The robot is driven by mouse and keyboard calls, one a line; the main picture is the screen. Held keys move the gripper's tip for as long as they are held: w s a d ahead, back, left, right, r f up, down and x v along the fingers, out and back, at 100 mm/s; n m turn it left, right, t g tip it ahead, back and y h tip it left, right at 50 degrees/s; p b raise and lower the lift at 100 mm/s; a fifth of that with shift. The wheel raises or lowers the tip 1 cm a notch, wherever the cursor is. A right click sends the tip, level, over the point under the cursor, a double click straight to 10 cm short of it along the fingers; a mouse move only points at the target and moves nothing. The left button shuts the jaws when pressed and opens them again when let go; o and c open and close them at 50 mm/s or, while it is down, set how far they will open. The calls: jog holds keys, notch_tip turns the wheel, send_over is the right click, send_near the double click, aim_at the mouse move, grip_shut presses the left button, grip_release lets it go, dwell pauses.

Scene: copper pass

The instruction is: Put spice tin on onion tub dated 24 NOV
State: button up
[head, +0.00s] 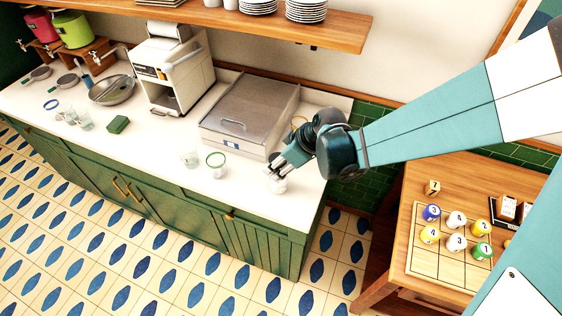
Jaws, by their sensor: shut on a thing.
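My gripper (276,169) is low over the right end of the white counter, in front of the steel box. It is shut on a small pale, round container (278,186), at or just above the counter top. The fingers cover part of it, and I cannot tell whether it is the spice tin, a tub, or one on the other. To its left stand a clear tub with a green rim (216,164) and another clear tub (190,159). No date is readable on any tub, so I cannot tell which is dated 24 NOV.
A lidded steel box (250,112) stands behind my gripper. A white machine (172,75), a green block (118,124) and a pan (111,91) are further left. The front counter strip is mostly clear.

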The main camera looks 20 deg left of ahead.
jog(key=shift+f, duration=0.65)
jog(key=shift+f, duration=0.15)
jog(key=o, duration=1)
jog(key=shift+c, duration=0.2)
jog(key=shift+r, duration=0.3)
jog(key=v, duration=1.1)
jog(key=shift+d+r, duration=0.25)
jog(key=shift+r, duration=0.05)
